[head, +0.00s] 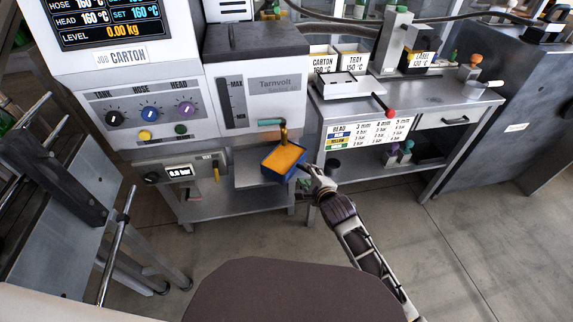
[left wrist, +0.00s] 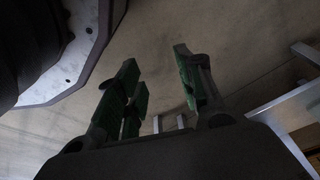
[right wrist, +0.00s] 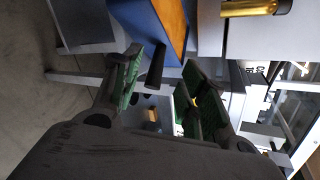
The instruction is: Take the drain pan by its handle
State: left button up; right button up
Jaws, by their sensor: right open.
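The drain pan (head: 271,174) is a blue tray with an orange-yellow inside, below the brass nozzle of the Tarnvolt machine. Its blue wall also shows at the top of the right wrist view (right wrist: 143,24). Its dark handle (right wrist: 155,70) points toward my right gripper (head: 317,179). In the right wrist view the handle lies between my two open green-padded fingers, with space on both sides; I see no grip on it. My left gripper (left wrist: 160,85) is open and empty over bare floor in its own wrist view, and it is not in the head view.
The brass nozzle (head: 284,134) hangs right over the pan. A grey steel bench (head: 440,105) with a chart and a lower shelf stands to the right. A dark rack with rails (head: 75,190) stands at the left. The floor (head: 475,220) at the right front is clear.

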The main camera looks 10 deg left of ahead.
aim_at(304, 170)
pick_arm(q)
jog(key=shift+s+f, duration=0.1)
jog(key=shift+s, duration=0.1)
pick_arm(e)
jog(key=shift+w+f, duration=0.15)
jog(key=shift+w, duration=0.15)
jog(key=shift+b+x, duration=0.45)
jog(key=shift+x, duration=0.9)
jog(key=shift+w+a+f, duration=0.15)
jog(key=shift+w+f, duration=0.4)
jog(key=shift+w, duration=0.2)
pick_arm(q)
jog(key=r, duration=0.2)
jog(key=w+d+r, duration=0.1)
jog(key=shift+d+r, duration=0.1)
jog(key=shift+r, duration=0.15)
jog(key=shift+s+f, duration=0.15)
jog(key=shift+s, duration=0.1)
pick_arm(e)
jog(key=c, duration=0.9)
pick_arm(q)
jog(key=shift+w+r, duration=0.2)
jog(key=shift+w, duration=0.4)
pick_arm(e)
grip_shut()
